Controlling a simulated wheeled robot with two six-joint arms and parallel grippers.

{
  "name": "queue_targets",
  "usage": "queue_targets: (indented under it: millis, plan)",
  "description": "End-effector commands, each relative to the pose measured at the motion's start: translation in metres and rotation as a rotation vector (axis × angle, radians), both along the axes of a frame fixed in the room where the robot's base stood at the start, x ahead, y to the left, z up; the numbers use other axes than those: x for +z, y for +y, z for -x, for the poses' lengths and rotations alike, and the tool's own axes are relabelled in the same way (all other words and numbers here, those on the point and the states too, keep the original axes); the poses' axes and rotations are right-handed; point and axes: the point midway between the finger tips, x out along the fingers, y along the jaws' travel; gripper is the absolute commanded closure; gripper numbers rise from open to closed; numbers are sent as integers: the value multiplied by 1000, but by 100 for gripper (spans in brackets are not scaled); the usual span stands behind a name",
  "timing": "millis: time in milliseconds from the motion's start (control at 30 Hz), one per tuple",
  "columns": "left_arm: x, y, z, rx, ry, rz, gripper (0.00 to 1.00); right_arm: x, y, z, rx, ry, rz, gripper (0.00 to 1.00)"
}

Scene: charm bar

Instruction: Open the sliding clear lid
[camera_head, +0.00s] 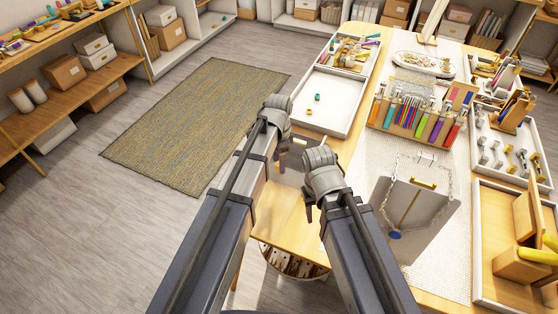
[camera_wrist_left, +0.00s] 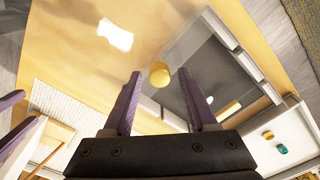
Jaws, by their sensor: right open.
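A round gold knob (camera_wrist_left: 160,74) shows in the left wrist view, apparently on the sliding clear lid (camera_wrist_left: 185,48), whose transparent panel is hard to make out. The lid is by a grey-floored case (camera_wrist_left: 220,72) with pale walls. My left gripper (camera_wrist_left: 160,92) is open, with one finger on each side of the knob; contact cannot be told. In the head view my left gripper (camera_head: 281,155) is over the table's left side and hides most of the case (camera_head: 291,165). My right gripper (camera_head: 308,208) is open and empty, close beside it to the right.
A white tray (camera_head: 333,113) with small charms lies just beyond the grippers. A grey board (camera_head: 433,215) with a chain stands to the right. A rack of coloured tubes (camera_head: 410,118) is farther back. Bare wooden table (camera_head: 290,224) lies in front; the floor is at left.

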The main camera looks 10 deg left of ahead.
Motion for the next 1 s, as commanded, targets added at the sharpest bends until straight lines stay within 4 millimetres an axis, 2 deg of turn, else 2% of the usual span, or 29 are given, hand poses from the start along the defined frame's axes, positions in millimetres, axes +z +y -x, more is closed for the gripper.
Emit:
queue_targets:
  millis: [467,667,1000]
  plan:
    - [7,0,0,0,0,0,36,7,0,0,0,0,0,50]
    - [25,0,0,0,0,0,36,26,0,0,0,0,0,50]
    - [70,0,0,0,0,0,36,70,0,0,1,0,0,50]
